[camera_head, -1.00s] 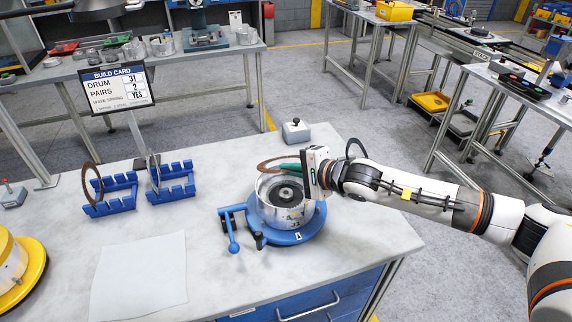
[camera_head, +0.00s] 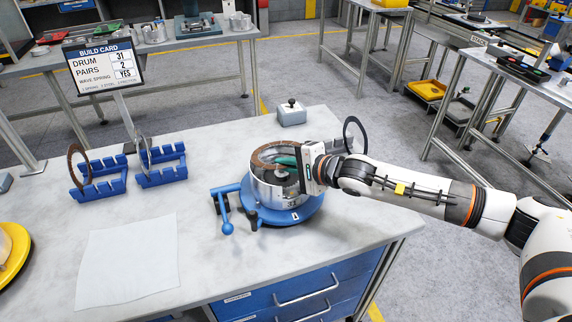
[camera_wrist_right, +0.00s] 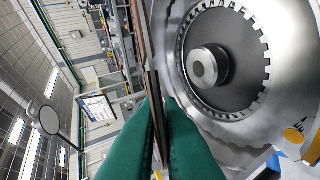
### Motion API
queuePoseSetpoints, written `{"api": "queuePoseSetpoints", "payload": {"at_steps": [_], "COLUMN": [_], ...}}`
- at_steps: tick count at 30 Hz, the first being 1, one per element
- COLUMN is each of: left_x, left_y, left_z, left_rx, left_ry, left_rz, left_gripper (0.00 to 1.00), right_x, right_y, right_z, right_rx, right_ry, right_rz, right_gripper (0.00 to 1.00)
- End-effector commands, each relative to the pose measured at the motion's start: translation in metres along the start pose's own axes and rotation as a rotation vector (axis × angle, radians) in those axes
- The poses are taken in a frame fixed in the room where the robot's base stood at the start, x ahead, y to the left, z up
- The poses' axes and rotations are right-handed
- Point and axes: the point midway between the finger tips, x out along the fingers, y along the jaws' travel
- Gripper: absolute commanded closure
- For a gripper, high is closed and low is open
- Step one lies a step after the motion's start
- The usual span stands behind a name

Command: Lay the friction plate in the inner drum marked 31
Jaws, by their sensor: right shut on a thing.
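My right gripper (camera_head: 300,165), with green fingers, is shut on a brown ring-shaped friction plate (camera_head: 262,155). It holds the plate over the far side of the silver drum (camera_head: 268,196), whose front label seems to read 31. In the right wrist view, the plate (camera_wrist_right: 150,60) shows edge-on between the fingers (camera_wrist_right: 160,130). The toothed inside of the drum (camera_wrist_right: 180,60) and its round hub (camera_wrist_right: 205,66) lie to the right, apart from the plate there. The gripper hides part of the plate. My left gripper is not in view.
The drum sits on a blue round fixture (camera_head: 290,215) with a blue handle (camera_head: 227,228). Blue racks (camera_head: 98,188) hold upright rings at left. A dark ring (camera_head: 354,128) stands behind my right gripper. The build card (camera_head: 103,66) reads drum 31. A white sheet (camera_head: 125,262) lies front left.

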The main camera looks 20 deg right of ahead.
Motion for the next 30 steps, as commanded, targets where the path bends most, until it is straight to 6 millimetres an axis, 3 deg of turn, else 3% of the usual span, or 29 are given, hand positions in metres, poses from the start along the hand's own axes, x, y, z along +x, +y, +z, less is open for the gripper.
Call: {"api": "queuePoseSetpoints", "payload": {"at_steps": [1, 9, 12, 15, 30], "left_x": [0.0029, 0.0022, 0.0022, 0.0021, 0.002], "left_y": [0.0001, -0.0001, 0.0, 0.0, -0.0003], "left_z": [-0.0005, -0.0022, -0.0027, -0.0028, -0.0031], "left_rx": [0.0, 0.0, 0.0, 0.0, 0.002], "left_ry": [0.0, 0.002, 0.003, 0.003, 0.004], "left_rz": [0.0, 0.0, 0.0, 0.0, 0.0], "left_gripper": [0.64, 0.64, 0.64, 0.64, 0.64], "right_x": [0.0014, 0.0012, 0.0011, 0.001, 0.0007], "right_y": [-0.0076, -0.0077, -0.0073, -0.0058, -0.0032], "right_z": [0.0017, 0.0016, 0.0015, 0.0012, 0.0006], "right_rx": [0.006, 0.007, 0.006, 0.004, 0.002], "right_ry": [-0.004, -0.004, -0.004, -0.003, -0.001], "right_rz": [-0.012, -0.014, -0.013, -0.01, -0.004], "right_gripper": [1.0, 1.0, 0.8, 0.68, 0.68]}}
